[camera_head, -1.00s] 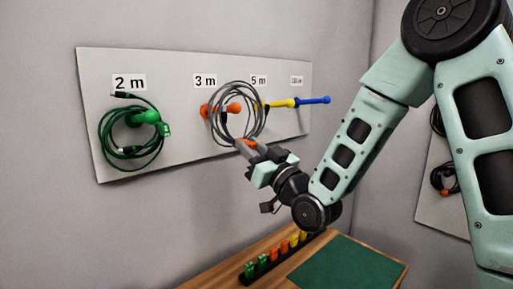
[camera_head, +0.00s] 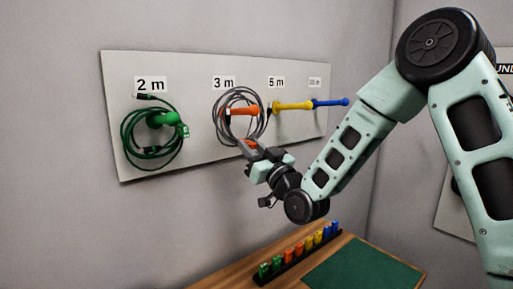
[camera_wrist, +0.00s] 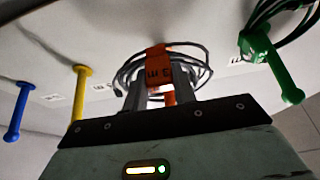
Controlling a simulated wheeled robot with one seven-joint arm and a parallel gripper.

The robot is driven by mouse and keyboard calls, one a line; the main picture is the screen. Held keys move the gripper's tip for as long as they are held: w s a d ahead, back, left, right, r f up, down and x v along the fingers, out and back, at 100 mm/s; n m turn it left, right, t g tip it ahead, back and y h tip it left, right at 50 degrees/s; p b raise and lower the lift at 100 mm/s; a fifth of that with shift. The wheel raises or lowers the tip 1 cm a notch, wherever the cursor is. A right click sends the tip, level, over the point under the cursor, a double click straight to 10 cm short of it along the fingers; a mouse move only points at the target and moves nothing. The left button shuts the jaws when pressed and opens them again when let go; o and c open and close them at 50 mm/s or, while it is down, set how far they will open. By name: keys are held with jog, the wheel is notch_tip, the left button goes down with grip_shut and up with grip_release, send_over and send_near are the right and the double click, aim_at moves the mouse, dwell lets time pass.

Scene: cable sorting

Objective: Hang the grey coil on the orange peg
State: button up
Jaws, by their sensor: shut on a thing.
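The grey coil (camera_head: 219,122) is at the board under the 3 m label. The orange peg (camera_head: 244,111) shows inside the coil's loop, so the loop looks to be around it; how far along the peg the loop sits is hard to tell. My gripper (camera_head: 246,148) is at the coil's lower edge, shut on its orange tag. In the wrist view, the tag (camera_wrist: 157,62) is between the fingers, with the grey strands (camera_wrist: 197,62) spreading behind. Part of the orange peg (camera_wrist: 169,97) shows below the tag.
A green coil (camera_head: 128,140) hangs on the green peg (camera_head: 163,119) to the left. The yellow peg (camera_head: 293,105) and blue peg (camera_head: 331,102) to the right are bare. Below is a table with a green mat (camera_head: 365,268) and a rack of coloured pieces (camera_head: 285,262).

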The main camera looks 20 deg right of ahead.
jog(key=shift+w+a+f+p, duration=0.1)
jog(key=shift+w+a, duration=0.1)
jog(key=shift+w, duration=0.45)
jog(key=shift+w+a+f+p, duration=0.15)
jog(key=shift+w+a, duration=0.1)
jog(key=shift+w, duration=0.35)
jog(key=shift+w+a+p, duration=0.1)
jog(key=shift+w+a, duration=0.1)
jog(key=shift+w, duration=0.45)
jog(key=shift+w+f+b, duration=0.2)
jog(key=shift+f+b, duration=1)
jog(key=shift+b, duration=0.1)
jog(key=shift+f, duration=0.15)
jog(key=o, duration=1.1)
jog(key=b+v, duration=1.7)
jog(key=b, duration=0.1)
jog(key=shift+s, duration=0.2)
